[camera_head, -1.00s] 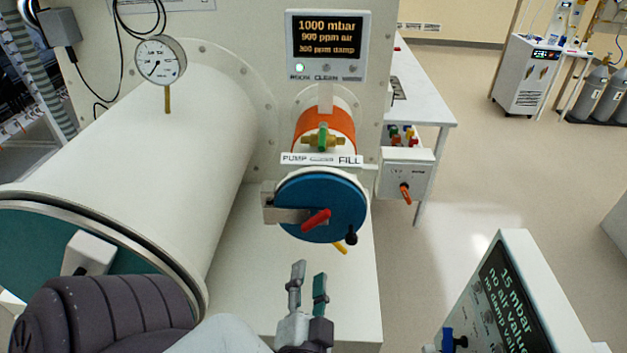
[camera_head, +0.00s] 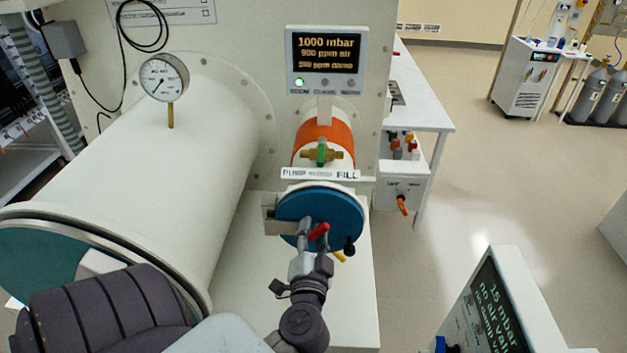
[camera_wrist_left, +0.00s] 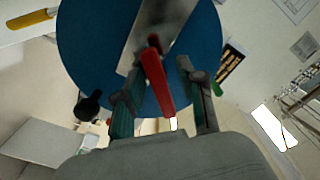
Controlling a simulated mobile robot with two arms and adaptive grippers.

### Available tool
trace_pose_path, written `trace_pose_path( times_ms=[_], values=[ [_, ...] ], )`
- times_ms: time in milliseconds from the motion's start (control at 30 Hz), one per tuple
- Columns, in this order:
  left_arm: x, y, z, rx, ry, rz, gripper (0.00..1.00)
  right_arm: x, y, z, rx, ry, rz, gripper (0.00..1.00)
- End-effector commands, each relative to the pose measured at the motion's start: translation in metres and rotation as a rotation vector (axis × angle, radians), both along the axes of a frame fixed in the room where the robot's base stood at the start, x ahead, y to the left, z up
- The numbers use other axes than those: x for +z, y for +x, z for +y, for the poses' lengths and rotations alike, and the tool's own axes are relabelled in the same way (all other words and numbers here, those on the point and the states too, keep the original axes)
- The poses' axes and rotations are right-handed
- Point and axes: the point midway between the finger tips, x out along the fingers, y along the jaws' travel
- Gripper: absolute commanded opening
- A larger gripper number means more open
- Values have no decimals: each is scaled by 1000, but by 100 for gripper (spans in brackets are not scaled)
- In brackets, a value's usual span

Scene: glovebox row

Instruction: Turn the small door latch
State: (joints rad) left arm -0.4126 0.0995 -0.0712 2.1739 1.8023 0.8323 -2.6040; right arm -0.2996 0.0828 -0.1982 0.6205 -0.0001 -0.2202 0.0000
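The small round door (camera_head: 345,207) is blue and closes the front of the small antechamber. Its latch has a red handle (camera_head: 319,230), tilted with its upper end to the right, on a grey metal bar. My left gripper (camera_head: 314,237) is at the door face, right at the red handle. In the left wrist view, the red handle (camera_wrist_left: 157,82) lies between the two fingers of the left gripper (camera_wrist_left: 153,88), which are apart with narrow gaps beside it. The blue door (camera_wrist_left: 85,45) fills the background there. My right gripper is not in view.
A black knob (camera_head: 349,249) sits at the door's lower right edge. The large white chamber (camera_head: 180,160) with a gauge (camera_head: 163,78) lies to the left. A green-handled valve (camera_head: 321,153) and a display (camera_head: 326,58) are above. A dark-screened unit (camera_head: 505,300) stands lower right.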

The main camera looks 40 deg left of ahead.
Motion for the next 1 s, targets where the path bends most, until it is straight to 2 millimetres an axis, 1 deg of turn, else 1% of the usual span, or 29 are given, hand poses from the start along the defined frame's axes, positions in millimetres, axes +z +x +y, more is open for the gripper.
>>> trace_pose_path(
  times_ms=[167, 267, 400, 433, 767, 1000],
  values=[
    [0, 0, 0, -1, 0, -1, 40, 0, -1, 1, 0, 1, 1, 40],
    [0, 0, 0, -1, 0, -1, 25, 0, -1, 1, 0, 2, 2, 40],
    [0, 0, 0, -1, 0, -1, 1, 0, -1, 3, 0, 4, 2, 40],
    [0, 0, 0, -1, 0, -1, 0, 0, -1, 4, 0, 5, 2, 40],
    [0, 0, 0, 0, -13, -11, 0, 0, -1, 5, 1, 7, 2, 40],
    [0, 0, 0, 0, -92, -76, 0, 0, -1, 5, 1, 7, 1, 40]
  ],
)
